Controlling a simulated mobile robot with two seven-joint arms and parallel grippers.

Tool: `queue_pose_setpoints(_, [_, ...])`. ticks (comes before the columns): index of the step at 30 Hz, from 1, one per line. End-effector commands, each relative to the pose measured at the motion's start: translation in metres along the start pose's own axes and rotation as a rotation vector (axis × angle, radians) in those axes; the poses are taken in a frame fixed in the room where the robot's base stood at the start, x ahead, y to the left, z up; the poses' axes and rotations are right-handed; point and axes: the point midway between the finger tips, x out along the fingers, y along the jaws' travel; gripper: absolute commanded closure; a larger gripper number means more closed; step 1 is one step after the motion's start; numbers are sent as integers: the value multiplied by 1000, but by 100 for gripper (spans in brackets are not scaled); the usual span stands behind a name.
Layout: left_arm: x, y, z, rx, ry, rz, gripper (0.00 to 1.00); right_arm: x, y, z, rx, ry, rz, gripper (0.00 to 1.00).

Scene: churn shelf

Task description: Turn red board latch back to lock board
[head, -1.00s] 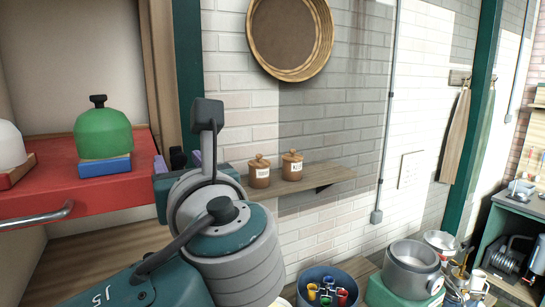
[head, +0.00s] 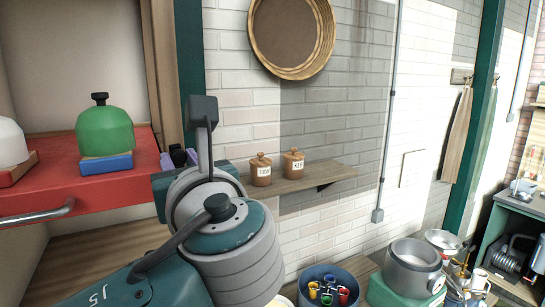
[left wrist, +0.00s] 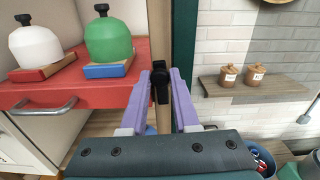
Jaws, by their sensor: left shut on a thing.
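The red board (head: 60,190) is a shelf at the left of the head view, and it also shows in the left wrist view (left wrist: 100,93). A dark latch knob (left wrist: 160,84) stands at its right end, by the wooden post. My left gripper (head: 179,158) has its two purple fingers on either side of this knob and is shut on it. The fingers also show in the left wrist view (left wrist: 160,72). They hide part of the latch, and its exact angle is hard to tell. My right gripper is in neither view.
On the board stand a green dome (head: 104,131) on a blue base and a white dome (head: 10,146) on a red base. A metal handle (head: 40,215) runs along its front. A wall shelf (head: 310,177) with two jars is to the right.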

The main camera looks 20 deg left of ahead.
Motion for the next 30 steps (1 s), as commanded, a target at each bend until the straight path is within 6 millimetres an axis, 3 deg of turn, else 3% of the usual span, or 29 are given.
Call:
queue_pose_setpoints(14, [-1, 17, -6, -368, 1, -1, 100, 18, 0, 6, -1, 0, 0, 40])
queue_pose_setpoints(30, [-1, 37, -23, -884, 0, 0, 100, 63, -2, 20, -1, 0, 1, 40])
